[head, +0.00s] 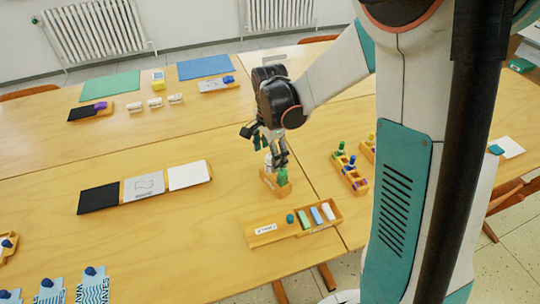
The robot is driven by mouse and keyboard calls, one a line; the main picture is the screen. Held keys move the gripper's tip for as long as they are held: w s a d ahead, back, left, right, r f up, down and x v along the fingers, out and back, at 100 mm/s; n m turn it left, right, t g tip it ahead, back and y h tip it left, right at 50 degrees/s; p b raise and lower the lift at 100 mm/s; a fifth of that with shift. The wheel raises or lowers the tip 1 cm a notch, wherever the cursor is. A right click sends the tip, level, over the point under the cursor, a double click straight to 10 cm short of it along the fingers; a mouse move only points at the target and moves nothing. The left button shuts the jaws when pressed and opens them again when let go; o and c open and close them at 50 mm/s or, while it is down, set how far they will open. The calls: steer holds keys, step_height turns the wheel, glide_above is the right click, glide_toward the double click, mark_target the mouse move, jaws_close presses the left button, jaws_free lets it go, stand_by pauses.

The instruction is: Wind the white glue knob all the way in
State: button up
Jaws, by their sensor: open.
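A small wooden holder (270,183) stands near the middle of the table. A green item (283,176) stands in its right part, and a white item (268,161) shows behind it, partly hidden by my gripper. I cannot tell which is a glue stick, and no knob can be made out at this size. My gripper (280,160) points down over the holder, its fingers close to the green and white items. It is open; whether it touches either one cannot be told.
In front is a wooden tray (265,234) with green, blue and white pieces. To the right is a wooden rack (349,174) with several coloured knobs. To the left lie a black square (98,198), a drawn card (144,186) and a white card (189,175). The tabletop between is clear.

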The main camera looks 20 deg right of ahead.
steer(key=m, duration=0.9)
steer(key=shift+w+d, duration=0.15)
steer(key=shift+d, duration=0.25)
stand_by(0.4)
steer(key=c, duration=1.5)
steer(key=o, duration=1.5)
steer(key=shift+r, duration=0.1)
